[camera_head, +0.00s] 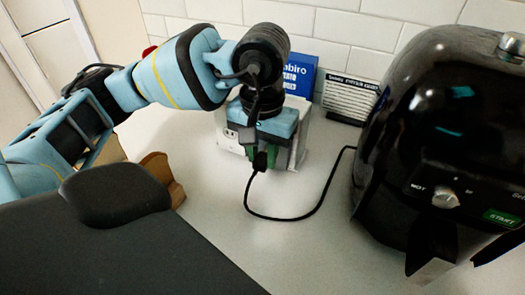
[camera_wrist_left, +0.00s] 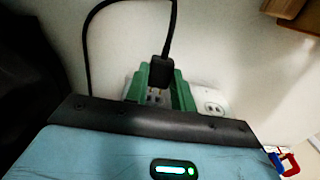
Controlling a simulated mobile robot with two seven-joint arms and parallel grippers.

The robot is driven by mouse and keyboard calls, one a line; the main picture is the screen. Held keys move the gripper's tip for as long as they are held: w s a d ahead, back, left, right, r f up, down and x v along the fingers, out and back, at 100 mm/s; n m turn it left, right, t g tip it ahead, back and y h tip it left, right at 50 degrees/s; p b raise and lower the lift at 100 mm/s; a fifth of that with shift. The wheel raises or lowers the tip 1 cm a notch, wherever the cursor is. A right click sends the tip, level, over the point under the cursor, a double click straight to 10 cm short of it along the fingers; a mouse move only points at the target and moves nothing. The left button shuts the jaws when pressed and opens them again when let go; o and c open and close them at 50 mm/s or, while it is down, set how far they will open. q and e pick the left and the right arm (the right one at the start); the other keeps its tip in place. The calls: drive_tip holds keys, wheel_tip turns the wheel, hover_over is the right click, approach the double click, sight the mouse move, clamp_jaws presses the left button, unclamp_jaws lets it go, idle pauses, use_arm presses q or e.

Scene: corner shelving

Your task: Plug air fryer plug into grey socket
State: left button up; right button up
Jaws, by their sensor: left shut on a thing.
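The black air fryer plug (camera_head: 261,162) is in my left gripper (camera_head: 263,154), whose green fingers are shut on it in front of a pale socket box. The plug (camera_wrist_left: 162,70) also shows between the green fingers in the left wrist view. A greyish socket face (camera_wrist_left: 155,97) shows just beyond the fingers, with a white socket (camera_wrist_left: 212,107) to its right. I cannot tell whether the prongs touch or enter a socket. In the head view the socket box (camera_head: 229,140) is partly hidden by my gripper. The black air fryer (camera_head: 400,140) stands at the right. My right gripper is not in view.
The black cord (camera_head: 290,218) loops over the bare counter to the air fryer. A blue box (camera_head: 300,72) and a striped black-and-white item (camera_head: 350,97) stand by the tiled wall. A brown wooden object (camera_head: 160,172) is left of the socket box.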

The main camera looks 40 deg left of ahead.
use_arm(q)
drive_tip(key=shift+w+a+b, duration=0.15)
drive_tip(key=shift+w+b, duration=0.1)
drive_tip(key=shift+w, duration=0.4)
drive_tip(key=shift+w+a+b, duration=0.15)
drive_tip(key=shift+w+b, duration=0.1)
drive_tip(key=shift+w, duration=0.35)
idle(0.6)
drive_tip(key=o, duration=1.1)
drive_tip(key=shift+w, duration=0.1)
drive_tip(key=shift+c, duration=0.2)
wheel_tip(320, 180, up, 8)
drive_tip(key=shift+p, duration=0.45)
drive_tip(key=shift+f, duration=0.1)
